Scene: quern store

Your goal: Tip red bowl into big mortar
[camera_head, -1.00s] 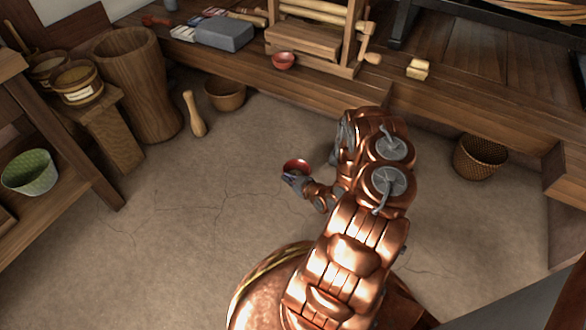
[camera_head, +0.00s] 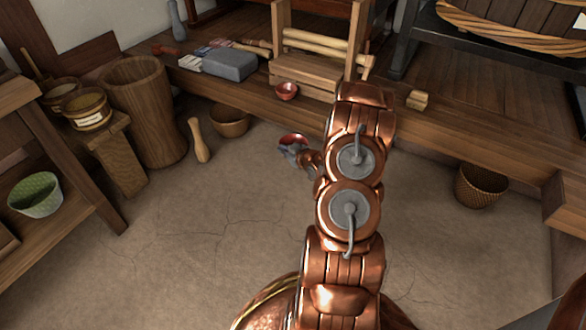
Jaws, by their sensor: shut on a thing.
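My gripper (camera_head: 290,152) is shut on a small red bowl (camera_head: 294,138). It holds the bowl in front of the wooden ledge, near the middle of the picture. The bowl looks roughly upright, and its contents are too small to make out. The big mortar (camera_head: 150,125) is a tall wooden vessel standing on the floor at the left, with its mouth up. The bowl and gripper are well to the right of the mortar, apart from it. Another small red bowl (camera_head: 287,91) sits on the ledge behind.
A wooden pestle (camera_head: 200,141) and a brown bowl (camera_head: 230,122) lie between the mortar and my gripper. A stand with tubs (camera_head: 88,108) is left of the mortar. A grey block (camera_head: 230,65) rests on the ledge (camera_head: 420,125). The near floor is clear.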

